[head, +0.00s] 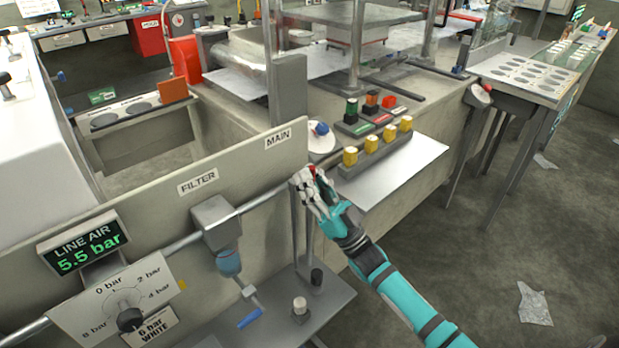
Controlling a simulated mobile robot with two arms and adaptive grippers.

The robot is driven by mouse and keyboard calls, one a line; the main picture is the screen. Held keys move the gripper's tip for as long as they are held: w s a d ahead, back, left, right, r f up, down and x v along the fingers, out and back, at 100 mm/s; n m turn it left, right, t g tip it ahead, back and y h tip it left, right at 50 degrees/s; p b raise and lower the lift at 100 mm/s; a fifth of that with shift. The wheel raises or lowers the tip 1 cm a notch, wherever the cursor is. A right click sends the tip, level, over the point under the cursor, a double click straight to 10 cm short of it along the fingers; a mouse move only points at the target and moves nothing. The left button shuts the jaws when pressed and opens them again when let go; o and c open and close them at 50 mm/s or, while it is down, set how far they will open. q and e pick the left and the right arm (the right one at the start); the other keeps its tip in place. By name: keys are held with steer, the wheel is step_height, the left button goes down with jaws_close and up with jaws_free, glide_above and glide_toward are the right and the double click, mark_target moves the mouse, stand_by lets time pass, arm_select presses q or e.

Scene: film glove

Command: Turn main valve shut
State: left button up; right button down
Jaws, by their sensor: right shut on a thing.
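My right gripper (313,184) is at the right end of the air pipe, just below and right of the MAIN label (278,138). Its fingers are closed around the main valve, of which only a small red part (312,170) shows; the fingers hide the rest, so I cannot tell how far the handle is turned. The pipe (263,199) runs left from there to the FILTER unit (216,221). The LINE AIR display (84,245) reads 5.5 bar. My left gripper is not in view.
A regulator dial (128,318) sits at the lower left, and a blue lever (249,318) hangs below the filter. Yellow knobs (371,144) and coloured buttons (371,104) stand on the bench behind my gripper. Open floor (480,230) lies to the right, with scraps of film.

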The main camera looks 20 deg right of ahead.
steer(key=shift+f+h, duration=0.1)
steer(key=shift+h, duration=0.2)
steer(key=c, duration=1.3)
jaws_free()
steer(key=v, duration=1.2)
